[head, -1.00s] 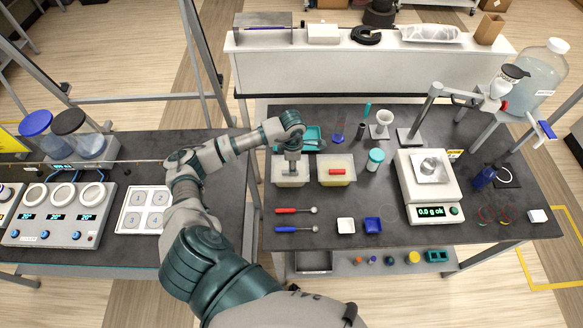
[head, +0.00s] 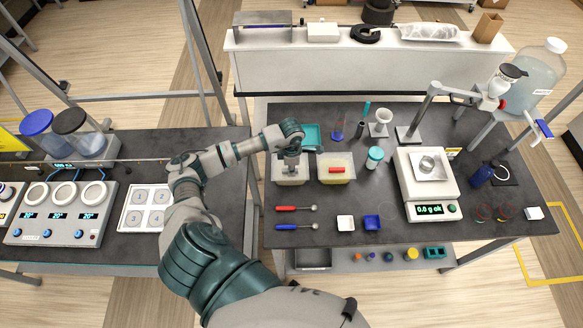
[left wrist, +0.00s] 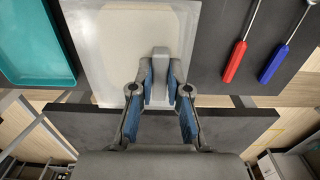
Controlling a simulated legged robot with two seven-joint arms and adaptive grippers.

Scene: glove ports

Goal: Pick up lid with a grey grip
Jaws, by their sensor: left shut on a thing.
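The lid with the grey grip (left wrist: 161,58) lies over the left clear container (head: 291,181) on the dark bench. Its pale translucent plate (left wrist: 127,45) fills the upper middle of the left wrist view. My left gripper (left wrist: 159,90) is shut on the grey grip, with one blue-padded finger on each side. In the head view my left gripper (head: 291,166) points down at this lid and hides most of its grip. Whether the lid touches the container rim cannot be told. My right gripper is not in view.
A similar container (head: 337,180) with a red-gripped lid (head: 337,169) stands close on the right. A teal tray (head: 311,135) lies behind. A red-handled tool (head: 290,208) and a blue-handled tool (head: 290,227) lie in front. A balance (head: 428,186) stands further right.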

